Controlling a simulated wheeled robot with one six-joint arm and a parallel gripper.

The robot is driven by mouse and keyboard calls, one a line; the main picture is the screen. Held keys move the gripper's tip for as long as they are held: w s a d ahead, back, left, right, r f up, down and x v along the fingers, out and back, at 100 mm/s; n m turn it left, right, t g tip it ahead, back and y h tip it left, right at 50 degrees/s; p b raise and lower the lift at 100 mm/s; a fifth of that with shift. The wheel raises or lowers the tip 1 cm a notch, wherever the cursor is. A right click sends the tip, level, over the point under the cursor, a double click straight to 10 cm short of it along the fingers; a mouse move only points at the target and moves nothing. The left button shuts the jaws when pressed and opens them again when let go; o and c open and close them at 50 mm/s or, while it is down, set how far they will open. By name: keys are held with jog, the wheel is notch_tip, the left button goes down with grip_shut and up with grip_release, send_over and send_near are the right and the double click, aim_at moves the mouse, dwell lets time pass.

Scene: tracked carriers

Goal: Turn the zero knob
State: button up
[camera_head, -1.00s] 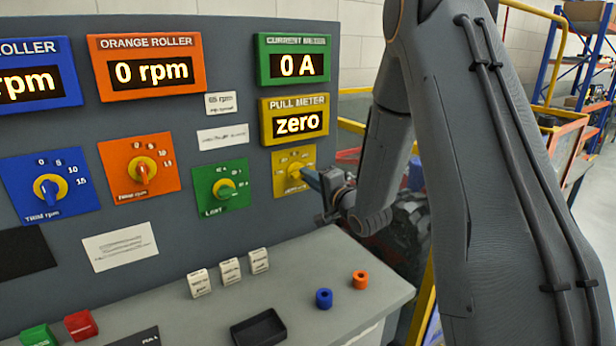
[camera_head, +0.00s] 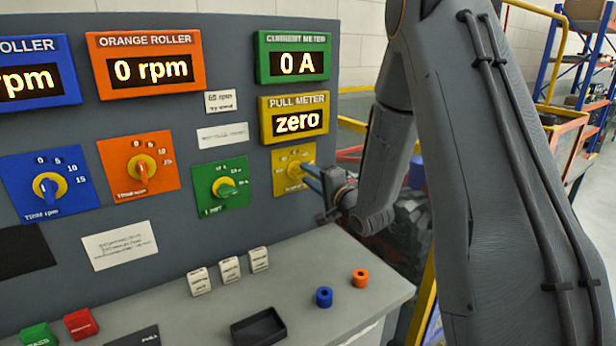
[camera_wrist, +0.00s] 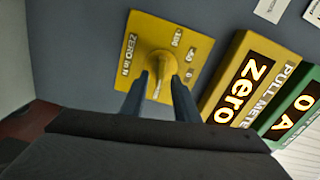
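The zero knob (camera_wrist: 161,66) is a round yellow knob on a yellow plate (camera_wrist: 192,45) marked "ZERO in N" in the wrist view. In the head view the same plate (camera_head: 281,178) sits below the yellow pull meter (camera_head: 297,121), which reads "zero". My gripper (camera_wrist: 160,82) points at the knob, with its two blue-grey fingers apart, one on each side of it. A gap shows between the fingers. I cannot tell whether the fingertips touch the knob. In the head view my gripper (camera_head: 308,176) is at the plate's right side.
Left of the plate are a green knob panel (camera_head: 238,201), an orange one (camera_head: 118,182) and a blue one (camera_head: 78,200). The green current meter (camera_head: 266,67) reads 0 A. On the desk below are white blocks (camera_head: 259,258), blue and orange rings (camera_head: 360,278) and a black tray (camera_head: 246,338).

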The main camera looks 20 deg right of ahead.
jog(key=b+v, duration=0.2)
jog(key=v, duration=0.5)
jog(key=shift+s, duration=0.15)
jog(key=s+f+n+g+h, duration=0.5)
jog(key=s+f+n+g, duration=0.1)
jog(key=s+f+g, duration=0.25)
jog(key=s+a+f+n+g, duration=0.1)
jog(key=s+a+n+g, duration=0.1)
jog(key=s, duration=0.7)
jog(key=s+a+f+n+g, duration=0.1)
jog(key=s+n+g, duration=0.3)
jog(key=s, duration=0.6)
jog(key=shift+a+f+g+h, duration=0.3)
jog(key=shift+a+f+g, duration=0.15)
jog(key=shift+g, duration=0.2)
